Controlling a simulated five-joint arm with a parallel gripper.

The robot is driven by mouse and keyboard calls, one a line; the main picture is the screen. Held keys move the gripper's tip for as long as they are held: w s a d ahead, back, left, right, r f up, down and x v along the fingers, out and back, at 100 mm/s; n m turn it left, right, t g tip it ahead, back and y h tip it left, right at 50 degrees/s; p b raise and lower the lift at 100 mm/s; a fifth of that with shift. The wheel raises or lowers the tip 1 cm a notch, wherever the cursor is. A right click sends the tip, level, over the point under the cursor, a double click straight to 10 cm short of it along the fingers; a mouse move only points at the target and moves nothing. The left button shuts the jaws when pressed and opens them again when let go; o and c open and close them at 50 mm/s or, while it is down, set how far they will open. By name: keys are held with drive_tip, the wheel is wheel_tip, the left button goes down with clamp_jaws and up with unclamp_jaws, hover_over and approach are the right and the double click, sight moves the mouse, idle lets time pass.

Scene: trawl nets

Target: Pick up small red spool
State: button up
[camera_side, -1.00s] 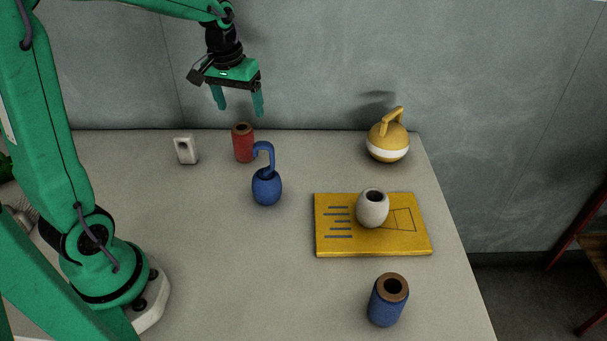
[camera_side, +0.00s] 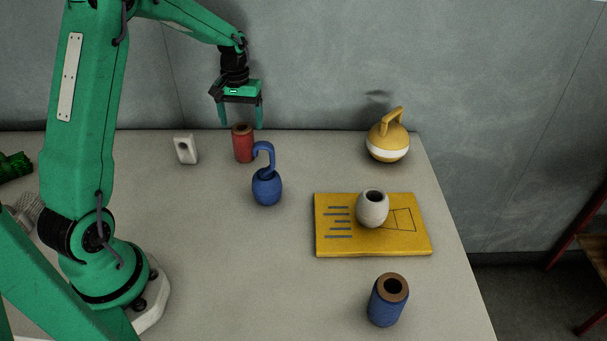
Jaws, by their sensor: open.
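The small red spool (camera_side: 243,146) stands upright near the back edge of the table, with a brown top and a dark hole in it. My gripper (camera_side: 241,122) is open and points down, with its two green fingers apart. In the picture its fingertips are level with the top of the spool, one to each side. I cannot tell from this view whether the fingers are around the spool or behind it. Nothing is held.
A blue float with a hook (camera_side: 267,188) stands just in front of the spool. A white block with a hole (camera_side: 186,150) is to its left. A yellow float (camera_side: 388,146), a yellow book (camera_side: 330,245) bearing a white float (camera_side: 372,210), and a blue spool (camera_side: 387,302) are to the right.

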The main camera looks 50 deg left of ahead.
sight(244, 140)
drive_tip(key=shift+f, duration=1.1)
drive_tip(key=shift+s+f, duration=0.1)
drive_tip(key=shift+f, duration=2.5)
drive_tip(key=c, duration=1.1)
drive_tip(key=shift+r, duration=0.1)
